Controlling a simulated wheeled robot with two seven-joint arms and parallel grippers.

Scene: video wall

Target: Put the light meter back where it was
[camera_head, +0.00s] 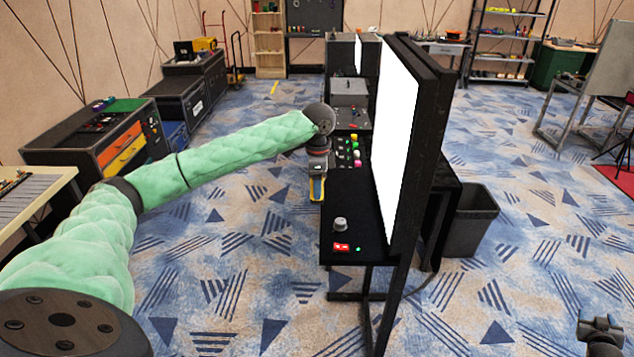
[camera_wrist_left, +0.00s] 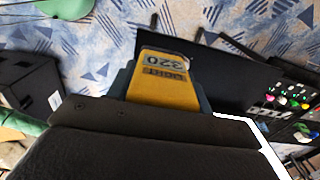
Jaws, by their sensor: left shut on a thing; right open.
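The light meter (camera_head: 316,190) is a small yellow-and-dark-blue device at the left edge of the black console desk (camera_head: 345,205). In the left wrist view the light meter (camera_wrist_left: 163,85) shows a yellow face with a grey display reading 320, upside down. Whether the meter touches the desk edge cannot be told. My right gripper (camera_head: 600,328) is open at the lower right, away from the desk.
A bright white screen panel (camera_head: 395,140) stands upright along the desk. A coloured button panel (camera_head: 353,153), a grey knob (camera_head: 340,224) and a red switch (camera_head: 341,247) are on the desk. A bin (camera_head: 470,222) stands behind it. The carpet left of the desk is clear.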

